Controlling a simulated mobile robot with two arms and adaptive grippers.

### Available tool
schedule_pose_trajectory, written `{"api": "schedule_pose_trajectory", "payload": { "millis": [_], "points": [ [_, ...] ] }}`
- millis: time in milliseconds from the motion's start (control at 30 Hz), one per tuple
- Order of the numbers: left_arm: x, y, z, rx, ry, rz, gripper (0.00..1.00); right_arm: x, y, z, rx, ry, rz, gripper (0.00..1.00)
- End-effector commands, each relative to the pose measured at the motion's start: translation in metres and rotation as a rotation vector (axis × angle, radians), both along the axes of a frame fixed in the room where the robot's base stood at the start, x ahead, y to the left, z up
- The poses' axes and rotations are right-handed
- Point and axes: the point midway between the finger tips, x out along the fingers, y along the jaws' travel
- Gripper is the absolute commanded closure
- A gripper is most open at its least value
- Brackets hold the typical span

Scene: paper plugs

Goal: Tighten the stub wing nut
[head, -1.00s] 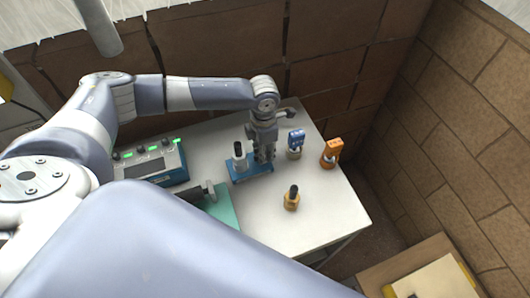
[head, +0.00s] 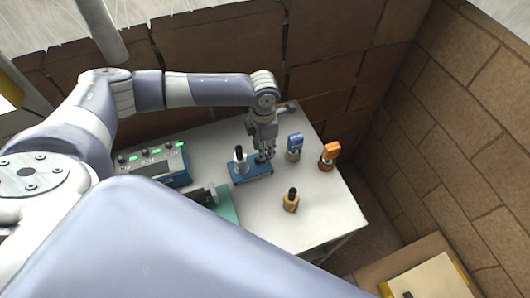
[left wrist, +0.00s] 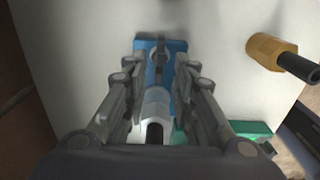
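The blue base plate (head: 258,175) lies on the white table. A white cylinder with a black top (head: 241,160) stands at its left end. A small grey upright part, seemingly the stub with its wing nut (left wrist: 160,52), stands on the plate in the left wrist view; its wings are too blurred to make out. My left gripper (head: 264,155) points down over the right part of the plate. In the left wrist view its fingers (left wrist: 161,62) are apart, one on each side of the grey part, with visible gaps. My right gripper is not in view.
A blue-topped plug (head: 294,145), an orange-topped plug (head: 328,156) and a brass piece with a black top (head: 291,200) stand to the right. The table's right front is clear.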

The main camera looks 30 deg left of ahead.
Motion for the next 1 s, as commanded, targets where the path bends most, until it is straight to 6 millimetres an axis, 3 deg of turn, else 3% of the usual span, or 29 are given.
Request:
{"api": "schedule_pose_trajectory", "payload": {
  "millis": [567,1000],
  "points": [
    [0.000,0.000,0.001,0.001,0.001,0.000,0.75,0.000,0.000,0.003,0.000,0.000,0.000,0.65],
    [0.000,0.000,-0.018,0.001,0.001,0.001,0.75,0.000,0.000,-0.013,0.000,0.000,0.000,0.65]
  ]
}}
